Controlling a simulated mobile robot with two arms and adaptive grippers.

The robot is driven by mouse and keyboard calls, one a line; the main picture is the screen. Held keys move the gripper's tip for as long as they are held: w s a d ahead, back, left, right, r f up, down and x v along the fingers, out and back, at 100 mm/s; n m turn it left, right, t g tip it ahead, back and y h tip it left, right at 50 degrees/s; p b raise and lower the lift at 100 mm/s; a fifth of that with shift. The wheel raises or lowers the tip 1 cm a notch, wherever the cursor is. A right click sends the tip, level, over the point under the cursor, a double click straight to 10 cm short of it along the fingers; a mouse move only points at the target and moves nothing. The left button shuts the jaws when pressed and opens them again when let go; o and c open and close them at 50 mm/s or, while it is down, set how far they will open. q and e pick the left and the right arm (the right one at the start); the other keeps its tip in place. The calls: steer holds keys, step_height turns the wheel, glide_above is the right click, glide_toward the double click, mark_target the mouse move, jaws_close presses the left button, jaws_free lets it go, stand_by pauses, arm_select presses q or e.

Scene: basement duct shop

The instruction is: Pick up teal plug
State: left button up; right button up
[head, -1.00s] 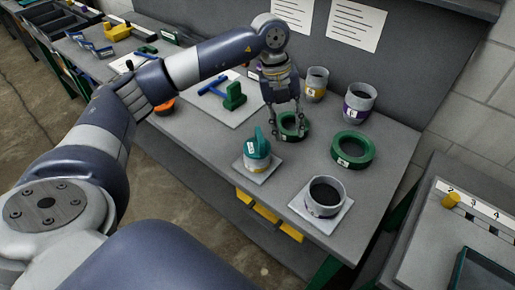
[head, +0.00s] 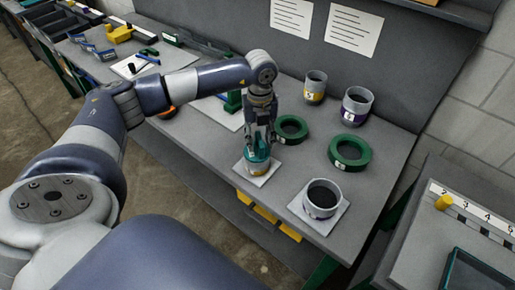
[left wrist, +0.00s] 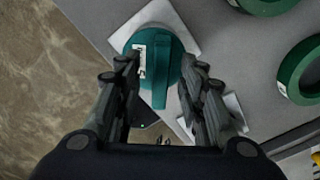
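In the left wrist view the plug (left wrist: 134,42) shows from above, with a raised bar handle and a white label. My left gripper (head: 259,151) points down at the plug and partly hides it in the head view. In the left wrist view its fingers (left wrist: 160,68) are apart, one on each side of the handle, with gaps visible. My right gripper is not in view.
Two green rings (head: 350,152) (head: 291,130) lie right of the plug. A grey cup (head: 321,199) stands on another white pad at the front right. Two labelled cups (head: 315,87) (head: 356,106) stand at the back. A side table (head: 425,235) is at the right.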

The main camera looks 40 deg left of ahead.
arm_select(q)
steer(key=shift+f, duration=0.9)
jaws_close()
steer(key=shift+r, duration=0.1)
steer(key=shift+w, duration=0.1)
